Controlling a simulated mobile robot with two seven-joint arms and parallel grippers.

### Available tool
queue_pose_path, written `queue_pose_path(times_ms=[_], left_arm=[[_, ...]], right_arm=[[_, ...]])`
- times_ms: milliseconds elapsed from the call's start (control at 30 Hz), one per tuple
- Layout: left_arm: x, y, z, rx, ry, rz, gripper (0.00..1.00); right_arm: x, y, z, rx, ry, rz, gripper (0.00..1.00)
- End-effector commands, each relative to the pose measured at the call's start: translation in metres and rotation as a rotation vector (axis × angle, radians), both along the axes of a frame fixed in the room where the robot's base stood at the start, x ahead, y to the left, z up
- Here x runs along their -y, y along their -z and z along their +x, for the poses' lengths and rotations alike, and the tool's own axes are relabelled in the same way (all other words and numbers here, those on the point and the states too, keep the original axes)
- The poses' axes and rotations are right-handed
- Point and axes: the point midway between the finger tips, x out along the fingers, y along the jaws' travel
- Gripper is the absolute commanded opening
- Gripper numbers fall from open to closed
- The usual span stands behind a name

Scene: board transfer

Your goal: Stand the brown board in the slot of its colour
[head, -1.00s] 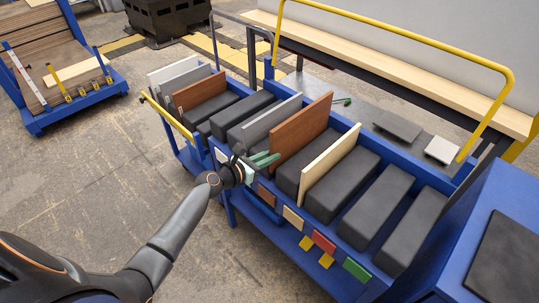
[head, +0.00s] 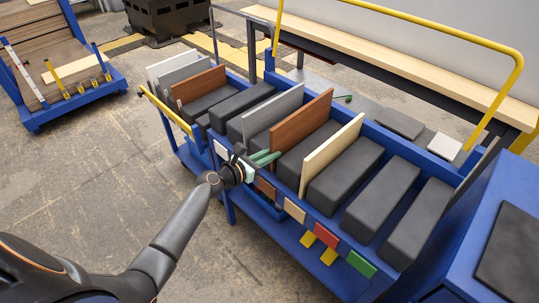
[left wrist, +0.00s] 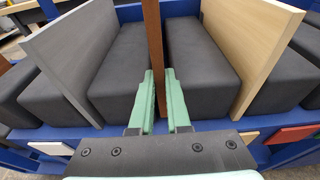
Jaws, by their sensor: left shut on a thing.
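The brown board (head: 302,120) stands upright between two dark padded blocks in the blue rack, between a grey board (head: 272,116) and a cream board (head: 332,155). My left gripper (head: 264,158) is shut on its near edge. In the left wrist view the green fingers (left wrist: 161,100) lie on both sides of the brown board (left wrist: 153,45). Its bottom edge is hidden, so I cannot tell whether it rests on the slot floor. The brown colour tag (head: 265,188) is on the rack front, just below the gripper. My right gripper is out of view.
Another section at the left holds white, grey and brown boards (head: 200,84). Cream, red (head: 326,236) and green (head: 361,263) tags line the rack front. A yellow rail (head: 420,32) rises behind. Slots right of the cream board are empty. Open floor lies at the left.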

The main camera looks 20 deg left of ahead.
Motion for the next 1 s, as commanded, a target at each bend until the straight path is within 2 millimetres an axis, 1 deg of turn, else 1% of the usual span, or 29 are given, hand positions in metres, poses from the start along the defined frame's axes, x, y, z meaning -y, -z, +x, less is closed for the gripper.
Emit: queue_pose_path(times_ms=[33, 167, 200, 467, 567, 667, 867, 1000], left_arm=[[0.003, 0.02, -0.007, -0.037, 0.008, 0.011, 0.0], [0.003, 0.021, -0.007, -0.037, 0.011, 0.012, 0.0], [0.004, 0.021, -0.007, -0.038, 0.012, 0.012, 0.19], [0.004, 0.023, -0.01, -0.044, 0.014, 0.012, 0.48], [0.001, 0.019, -0.018, -0.041, 0.014, 0.012, 0.5], [-0.005, 0.013, -0.031, -0.038, 0.013, 0.013, 0.5], [-0.02, -0.005, -0.067, -0.022, 0.007, 0.01, 0.5], [-0.029, -0.017, -0.09, -0.01, 0.003, 0.008, 0.5]], right_arm=[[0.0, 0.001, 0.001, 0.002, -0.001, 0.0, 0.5], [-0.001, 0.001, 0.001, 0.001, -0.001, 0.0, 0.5], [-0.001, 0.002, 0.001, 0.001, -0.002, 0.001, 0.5], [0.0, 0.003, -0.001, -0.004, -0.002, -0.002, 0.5], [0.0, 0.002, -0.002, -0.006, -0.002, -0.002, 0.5], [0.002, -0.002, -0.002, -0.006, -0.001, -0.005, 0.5], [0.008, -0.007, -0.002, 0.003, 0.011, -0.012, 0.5], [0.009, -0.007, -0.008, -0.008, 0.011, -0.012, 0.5]])
